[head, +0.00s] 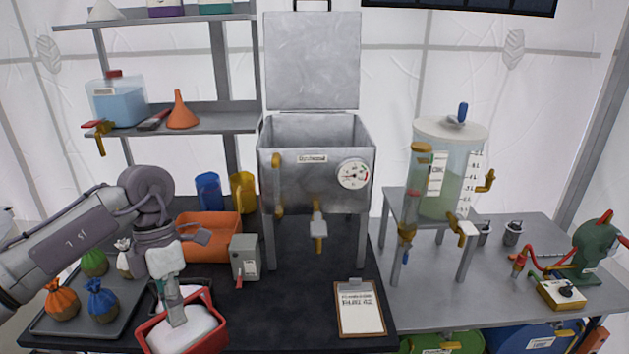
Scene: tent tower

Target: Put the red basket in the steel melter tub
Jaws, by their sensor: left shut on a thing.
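The red basket (148,335) is at the bottom left of the head view, over the front edge of the dark table, with white material inside. My left gripper (176,318) reaches down into it from above and is shut on it; the exact grip point is hard to make out. Whether the basket touches the table is unclear. The steel melter tub (315,185) stands on legs at the back centre, its lid (313,62) raised upright and its top open. It has a round gauge and a front tap. My right gripper is out of view.
An orange bin (208,245), a grey switch box (244,257) and a tray (120,310) with several small sacks surround the basket. A clipboard (359,308) lies at the front right. A clear dispenser (440,175) stands right of the tub. Dark table between switch box and clipboard is free.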

